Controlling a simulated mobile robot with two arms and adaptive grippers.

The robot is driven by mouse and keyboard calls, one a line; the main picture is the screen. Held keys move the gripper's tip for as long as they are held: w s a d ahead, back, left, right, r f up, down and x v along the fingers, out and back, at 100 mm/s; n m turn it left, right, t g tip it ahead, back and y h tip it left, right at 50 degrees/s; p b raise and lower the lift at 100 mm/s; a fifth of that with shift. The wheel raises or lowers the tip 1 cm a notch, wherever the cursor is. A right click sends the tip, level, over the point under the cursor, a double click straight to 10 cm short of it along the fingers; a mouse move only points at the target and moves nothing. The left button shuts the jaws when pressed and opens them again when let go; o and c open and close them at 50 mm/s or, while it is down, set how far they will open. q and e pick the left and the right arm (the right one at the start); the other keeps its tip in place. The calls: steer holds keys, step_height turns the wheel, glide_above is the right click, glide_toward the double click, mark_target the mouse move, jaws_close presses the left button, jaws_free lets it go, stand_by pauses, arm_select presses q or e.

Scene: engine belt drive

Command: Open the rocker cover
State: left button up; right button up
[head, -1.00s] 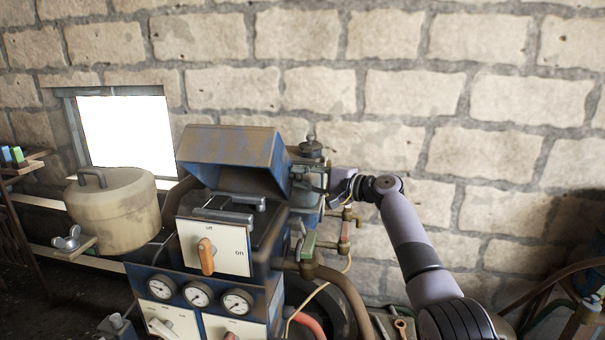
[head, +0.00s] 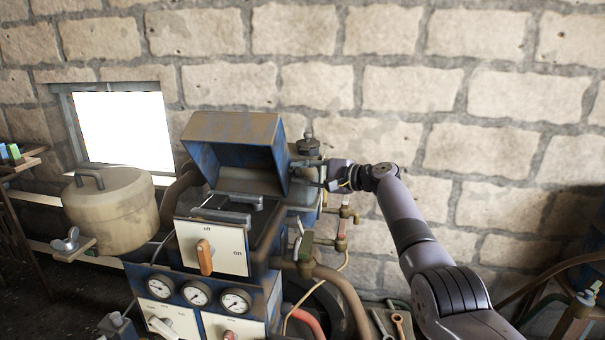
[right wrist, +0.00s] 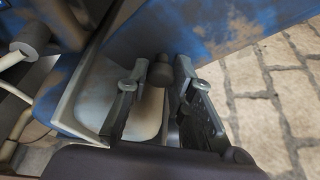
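The rocker cover (head: 232,145) is a blue, rust-worn metal box on top of the engine. In the right wrist view, the two fingers of my right gripper (right wrist: 161,72) stand on either side of a dark knob (right wrist: 161,70) next to the blue cover surface (right wrist: 215,32). They appear closed on it, though the exact contact is partly hidden. My left gripper is out of view.
The switch panel (head: 226,246) with an orange lever and several gauges (head: 196,293) is below the cover. A beige lidded tank (head: 112,213) stands at left. Pipes and valves (head: 342,225) are close under my right gripper. The stone wall is behind.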

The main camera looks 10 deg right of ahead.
steer(key=o, duration=0.5)
steer(key=shift+w+d, duration=0.1)
steer(key=v, duration=1.2)
